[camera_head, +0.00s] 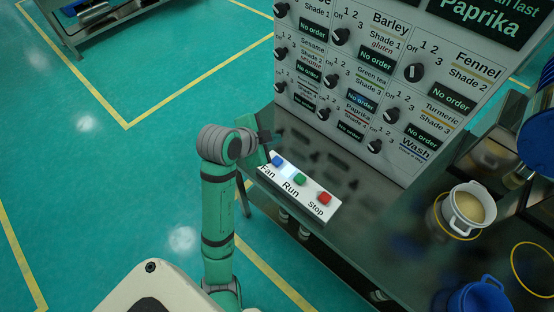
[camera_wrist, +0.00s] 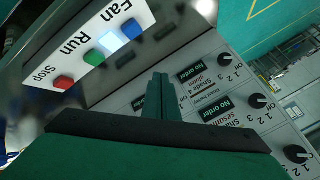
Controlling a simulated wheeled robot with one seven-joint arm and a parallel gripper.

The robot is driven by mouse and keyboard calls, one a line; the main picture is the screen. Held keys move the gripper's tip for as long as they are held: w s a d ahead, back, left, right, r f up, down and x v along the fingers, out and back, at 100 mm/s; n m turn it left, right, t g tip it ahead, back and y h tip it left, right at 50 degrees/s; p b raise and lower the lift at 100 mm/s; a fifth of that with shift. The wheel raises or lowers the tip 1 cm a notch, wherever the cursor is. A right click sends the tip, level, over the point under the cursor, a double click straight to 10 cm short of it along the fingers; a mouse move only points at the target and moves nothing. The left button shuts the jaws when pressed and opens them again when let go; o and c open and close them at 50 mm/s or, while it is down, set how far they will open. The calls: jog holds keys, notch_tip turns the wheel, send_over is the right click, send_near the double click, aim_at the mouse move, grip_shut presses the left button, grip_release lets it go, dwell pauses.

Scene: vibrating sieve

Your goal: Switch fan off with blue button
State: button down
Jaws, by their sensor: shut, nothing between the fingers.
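A white control box (camera_head: 313,207) stands on the dark bench, with a row of blue, green and red buttons labelled Fan, Run and Stop. The blue button (camera_head: 277,160) is at the Fan end; it also shows in the wrist view (camera_wrist: 132,29). A pale glowing patch (camera_wrist: 109,44) lies between the blue and green buttons. My gripper (camera_head: 267,154) is close beside the Fan end of the box. In the wrist view its fingers (camera_wrist: 160,77) are together and empty, with the blue button up and left of the tips. I cannot tell whether the tips touch the box.
The green button (camera_head: 299,180) and red button (camera_head: 325,198) sit close to the blue one. A tall knob panel (camera_head: 395,70) rises behind the box. A white pot (camera_head: 464,212) and a blue pot (camera_head: 478,298) stand at the right. Open floor lies left.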

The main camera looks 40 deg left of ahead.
aim_at(274, 162)
jog(key=shift+f, duration=4.25)
jog(key=shift+f, duration=0.1)
jog(key=shift+f, duration=0.3)
jog(key=shift+f, duration=0.5)
jog(key=shift+r, duration=0.9)
jog(key=shift+r, duration=0.1)
jog(key=shift+r, duration=2.45)
jog(key=shift+d, duration=0.1)
